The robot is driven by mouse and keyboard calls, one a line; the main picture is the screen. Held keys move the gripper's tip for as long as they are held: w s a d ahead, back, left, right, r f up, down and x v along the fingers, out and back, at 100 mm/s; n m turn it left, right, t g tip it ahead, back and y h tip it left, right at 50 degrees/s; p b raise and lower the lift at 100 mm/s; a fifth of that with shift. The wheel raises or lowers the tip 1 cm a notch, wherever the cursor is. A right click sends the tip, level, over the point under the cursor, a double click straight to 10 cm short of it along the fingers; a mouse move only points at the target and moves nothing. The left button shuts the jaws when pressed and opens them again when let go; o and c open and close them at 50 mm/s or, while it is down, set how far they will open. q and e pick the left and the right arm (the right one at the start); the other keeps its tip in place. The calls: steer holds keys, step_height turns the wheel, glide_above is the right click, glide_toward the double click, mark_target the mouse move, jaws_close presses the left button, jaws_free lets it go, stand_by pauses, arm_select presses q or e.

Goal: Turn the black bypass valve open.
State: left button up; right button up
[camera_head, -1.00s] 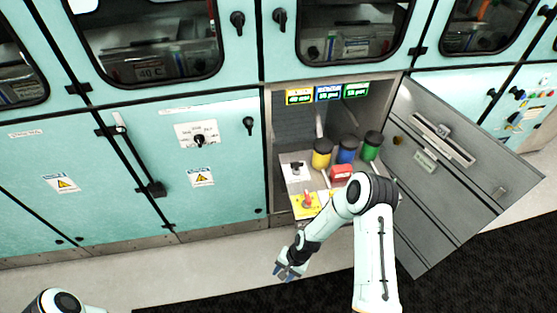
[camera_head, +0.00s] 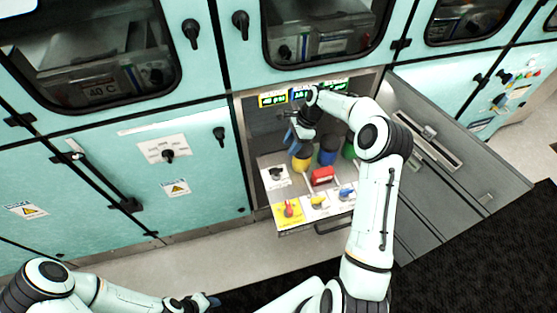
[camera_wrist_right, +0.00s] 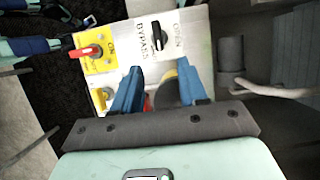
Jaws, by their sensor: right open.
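The black bypass valve (camera_head: 277,173) sits on a white plate at the back left of the pulled-out panel. In the right wrist view the black valve (camera_wrist_right: 157,36) lies between the words BYPASS and OPEN. My right gripper (camera_head: 291,135) is above and behind the valve in the head view, inside the open bay. Its blue fingers (camera_wrist_right: 158,72) are apart, with nothing held, and the valve shows beyond their tips without contact. My left gripper (camera_head: 210,301) is low in the head view, far from the panel; its jaw opening is too small to tell.
Yellow (camera_head: 302,160), blue (camera_head: 327,151) and green canisters stand right of the valve, close to my right gripper. A red block (camera_head: 322,175) is in front of them. A red switch (camera_head: 289,210) on a yellow plate is nearer. The open door (camera_head: 460,160) bounds the right.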

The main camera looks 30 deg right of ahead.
mark_target(277, 169)
steer(key=x, duration=1.3)
steer(key=shift+s+a+p, duration=0.1)
steer(key=shift+p, duration=0.2)
jaws_close()
